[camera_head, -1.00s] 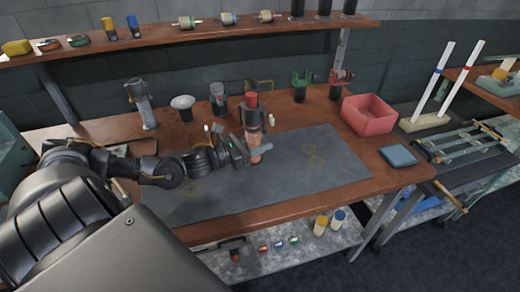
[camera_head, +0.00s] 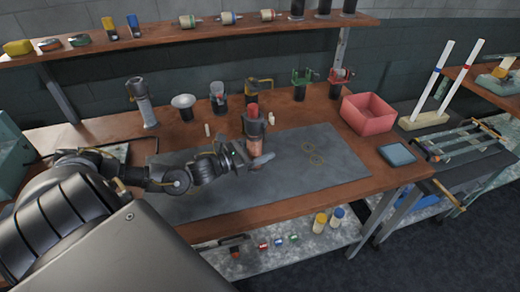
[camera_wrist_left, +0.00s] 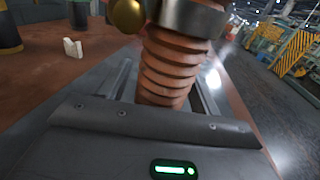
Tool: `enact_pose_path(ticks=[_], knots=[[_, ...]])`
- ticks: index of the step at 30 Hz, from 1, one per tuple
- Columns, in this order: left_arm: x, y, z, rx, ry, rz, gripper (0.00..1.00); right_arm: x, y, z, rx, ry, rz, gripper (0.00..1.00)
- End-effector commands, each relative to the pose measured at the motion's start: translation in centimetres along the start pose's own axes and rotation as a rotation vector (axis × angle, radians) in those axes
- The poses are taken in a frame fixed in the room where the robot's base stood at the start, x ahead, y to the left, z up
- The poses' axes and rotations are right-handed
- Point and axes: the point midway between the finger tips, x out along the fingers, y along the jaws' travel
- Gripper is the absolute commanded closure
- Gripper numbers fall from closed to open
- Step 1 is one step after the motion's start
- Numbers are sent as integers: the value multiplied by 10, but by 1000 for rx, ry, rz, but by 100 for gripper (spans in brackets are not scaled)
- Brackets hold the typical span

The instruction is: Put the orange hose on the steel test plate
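My left gripper (camera_head: 252,160) is at the middle of the bench, shut around the lower part of an upright ribbed orange-brown piece (camera_head: 256,149) with a dark upper body and red top. In the left wrist view its ribs (camera_wrist_left: 172,72) sit between my two fingers, under a metal collar and brass knob. I cannot tell whether its foot touches the large grey plate (camera_head: 215,202) below. A small blue-grey plate (camera_head: 397,155) lies at the bench's right. My right gripper is out of view.
Along the bench's back stand a metal stand (camera_head: 142,105), a white dish (camera_head: 183,102) and several dark holders. A red bin (camera_head: 368,114) stands at the right, beside a rack with two white rods (camera_head: 433,83).

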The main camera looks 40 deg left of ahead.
Motion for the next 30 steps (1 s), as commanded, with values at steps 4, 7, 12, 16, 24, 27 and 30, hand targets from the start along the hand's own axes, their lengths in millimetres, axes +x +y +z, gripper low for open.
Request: enact_pose_path(ticks=[4, 7, 12, 16, 24, 27, 30], knots=[[0, 0, 0, 0, 0, 0, 36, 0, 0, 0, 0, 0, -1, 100], [0, 0, 2, 0, 0, 0, 36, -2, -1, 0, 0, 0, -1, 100], [-16, 0, -1, 1, 5, 0, 36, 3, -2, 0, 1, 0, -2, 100], [-41, 0, -2, 0, 8, -1, 36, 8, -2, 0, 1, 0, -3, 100], [-90, 0, 0, 0, 7, -2, 36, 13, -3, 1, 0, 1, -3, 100], [-103, 0, 0, -1, 6, -2, 36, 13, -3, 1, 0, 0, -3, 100], [-113, 0, 2, 0, 3, -1, 36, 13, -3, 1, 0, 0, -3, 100]])
